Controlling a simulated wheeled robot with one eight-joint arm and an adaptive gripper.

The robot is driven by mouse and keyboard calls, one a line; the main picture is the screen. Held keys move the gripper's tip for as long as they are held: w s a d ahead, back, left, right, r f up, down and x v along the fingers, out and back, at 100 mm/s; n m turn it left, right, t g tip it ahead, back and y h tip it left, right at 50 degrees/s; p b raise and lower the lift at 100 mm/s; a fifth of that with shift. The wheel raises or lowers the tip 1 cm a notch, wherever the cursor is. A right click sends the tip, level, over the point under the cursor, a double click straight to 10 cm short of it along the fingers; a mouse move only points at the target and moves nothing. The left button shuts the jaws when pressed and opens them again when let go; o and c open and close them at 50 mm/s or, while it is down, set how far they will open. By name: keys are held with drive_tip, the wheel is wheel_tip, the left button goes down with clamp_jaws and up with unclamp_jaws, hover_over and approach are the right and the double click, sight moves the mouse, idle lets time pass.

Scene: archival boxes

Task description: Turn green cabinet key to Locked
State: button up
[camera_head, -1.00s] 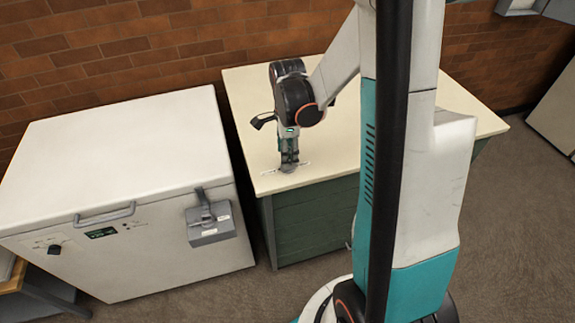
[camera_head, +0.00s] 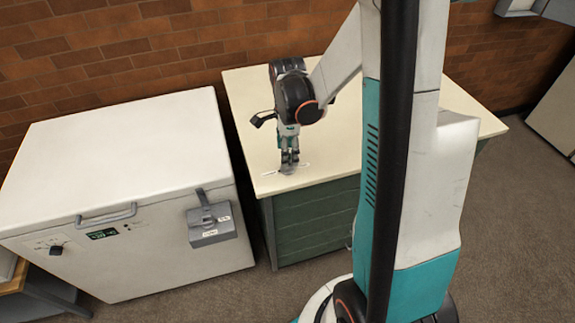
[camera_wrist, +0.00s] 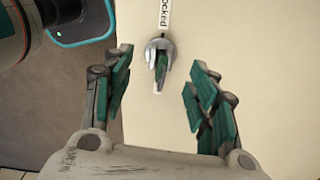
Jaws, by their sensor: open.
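The green cabinet (camera_head: 318,222) has a cream top. A round silver lock (camera_wrist: 151,50) with a green-marked key (camera_wrist: 162,66) sits on that top near its front left corner. In the wrist view the key lies roughly up and down the picture. A white label (camera_wrist: 164,16) reading "ocked" stands above the lock, its start cut off or hidden, so I cannot tell which word it is. My gripper (camera_wrist: 158,66) is open, with one finger on each side of the key and visible gaps between. In the head view my gripper (camera_head: 290,160) hangs over the lock, mostly hiding it.
A white chest freezer (camera_head: 125,150) with a grey latch (camera_head: 210,225) stands left of the cabinet, across a narrow gap. A brick wall (camera_head: 150,50) runs behind both. Grey floor lies in front.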

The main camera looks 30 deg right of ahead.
drive_tip(key=shift+r+p, duration=2.45)
drive_tip(key=shift+r, duration=1.45)
drive_tip(key=shift+a+n+b, duration=0.3)
drive_tip(key=s+a+r+n+t+b, duration=0.3)
drive_tip(key=s+a+n, duration=0.3)
drive_tip(key=n, duration=0.5)
drive_tip(key=s+a+r+n+t+b, duration=0.4)
drive_tip(key=s+a+n, duration=0.3)
drive_tip(key=n, duration=0.4)
drive_tip(key=shift+a, duration=0.25)
